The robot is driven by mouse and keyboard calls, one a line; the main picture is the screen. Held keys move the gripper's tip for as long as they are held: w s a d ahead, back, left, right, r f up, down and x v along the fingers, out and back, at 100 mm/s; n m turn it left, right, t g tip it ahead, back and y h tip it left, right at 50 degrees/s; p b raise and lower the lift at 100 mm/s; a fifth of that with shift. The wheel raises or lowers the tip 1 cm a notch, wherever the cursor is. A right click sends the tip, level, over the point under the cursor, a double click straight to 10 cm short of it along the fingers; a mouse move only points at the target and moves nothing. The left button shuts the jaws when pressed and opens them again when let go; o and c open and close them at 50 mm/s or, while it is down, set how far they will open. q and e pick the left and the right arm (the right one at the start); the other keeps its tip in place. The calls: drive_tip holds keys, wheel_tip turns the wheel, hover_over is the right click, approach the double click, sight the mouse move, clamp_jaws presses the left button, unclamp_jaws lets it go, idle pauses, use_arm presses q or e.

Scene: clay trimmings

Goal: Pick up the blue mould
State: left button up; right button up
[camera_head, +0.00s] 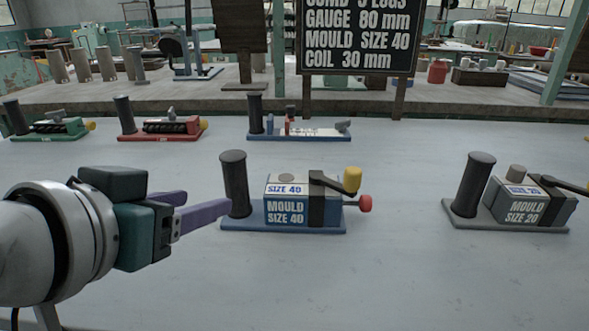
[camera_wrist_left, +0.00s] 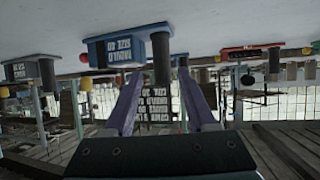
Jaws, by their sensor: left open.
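The blue mould (camera_head: 286,205) stands upright on its blue base plate in the middle of the table, labelled "SIZE 40". It has a black upright handle (camera_head: 235,180) at its left end, a black clamp with a yellow knob, and a red knob at the right. My left gripper (camera_head: 207,202) is open and empty, just left of the handle, its purple fingers pointing at it. In the left wrist view, which is upside down, the blue mould (camera_wrist_left: 118,48) shows with its handle (camera_wrist_left: 161,60) ahead, in line with the gap between the fingertips (camera_wrist_left: 159,76). My right gripper is not in view.
A grey mould labelled "SIZE 20" (camera_head: 520,202) stands at the right. A green tool (camera_head: 48,128), a red tool (camera_head: 163,128) and a blue and white tool (camera_head: 300,131) stand farther back. A dark sign (camera_head: 358,38) stands behind. The table front is clear.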

sight(228, 175)
use_arm(q)
drive_tip(key=shift+t, duration=0.5)
drive_tip(key=w, duration=0.2)
drive_tip(key=w+d+b, duration=0.1)
drive_tip(key=w, duration=0.3)
drive_tip(key=shift+d+b, duration=0.25)
drive_tip(key=shift+b, duration=0.1)
drive_tip(key=b+x, duration=0.2)
drive_tip(key=x, duration=0.2)
drive_tip(key=shift+a+f, duration=0.15)
drive_tip(key=shift+f, duration=0.1)
drive_tip(key=shift+w+f, duration=0.15)
drive_tip(key=shift+w, duration=0.4)
drive_tip(key=shift+c, duration=0.3)
clamp_jaws()
